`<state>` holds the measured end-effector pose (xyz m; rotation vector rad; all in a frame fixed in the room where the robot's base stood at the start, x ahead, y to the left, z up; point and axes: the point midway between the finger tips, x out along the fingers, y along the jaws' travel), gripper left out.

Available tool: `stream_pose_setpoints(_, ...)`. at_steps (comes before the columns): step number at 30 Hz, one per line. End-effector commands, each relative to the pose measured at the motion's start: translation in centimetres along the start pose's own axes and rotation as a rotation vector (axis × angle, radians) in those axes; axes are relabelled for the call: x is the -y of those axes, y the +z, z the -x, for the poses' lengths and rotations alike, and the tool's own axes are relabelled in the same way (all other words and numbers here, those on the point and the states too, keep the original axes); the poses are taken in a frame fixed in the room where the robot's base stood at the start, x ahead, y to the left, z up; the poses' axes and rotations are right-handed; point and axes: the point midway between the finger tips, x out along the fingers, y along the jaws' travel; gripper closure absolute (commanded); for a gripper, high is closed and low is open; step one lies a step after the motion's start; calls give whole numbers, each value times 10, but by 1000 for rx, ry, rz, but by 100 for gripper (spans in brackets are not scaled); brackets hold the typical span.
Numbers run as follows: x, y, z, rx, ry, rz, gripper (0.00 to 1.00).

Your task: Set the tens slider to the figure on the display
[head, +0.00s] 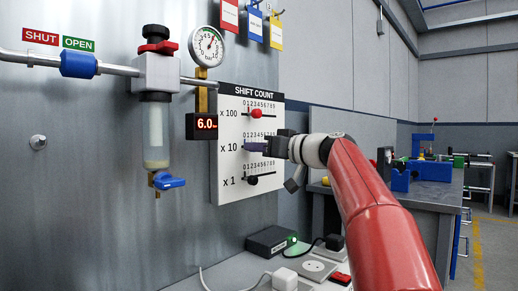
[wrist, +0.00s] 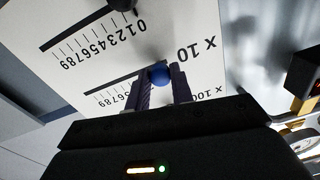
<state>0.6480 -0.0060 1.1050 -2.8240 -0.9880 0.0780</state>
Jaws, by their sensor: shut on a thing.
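The white SHIFT COUNT panel (head: 228,160) carries three horizontal slots with figures 0 to 9, labelled x 100, x 10 and x 1. My gripper (head: 250,147) reaches the x 10 row from the right. In the wrist view, the picture is turned over and my gripper (wrist: 162,88) is shut on the blue tens knob (wrist: 159,74), near the low-figure end beside the x 10 label. The exact figure is hidden by the fingers.
The red x 100 knob (head: 256,114) sits above my gripper and the black x 1 knob (head: 252,180) below it. A gauge (head: 206,47) and a filter with a blue valve handle (head: 170,182) stand to the left. A black box (head: 270,242) lies below.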

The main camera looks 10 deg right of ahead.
Motion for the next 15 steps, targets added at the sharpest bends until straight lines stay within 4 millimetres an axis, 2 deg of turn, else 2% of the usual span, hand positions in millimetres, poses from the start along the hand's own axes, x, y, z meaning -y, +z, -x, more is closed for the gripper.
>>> stream_pose_setpoints(6, -14, -2, 1, -1, 2, -1, 100)
stream_pose_setpoints(13, -14, -2, 1, 0, 1, -1, 100)
stream_pose_setpoints(14, -14, -2, 1, 0, 1, -1, 76)
stream_pose_setpoints(15, -14, -2, 1, 0, 0, 0, 71)
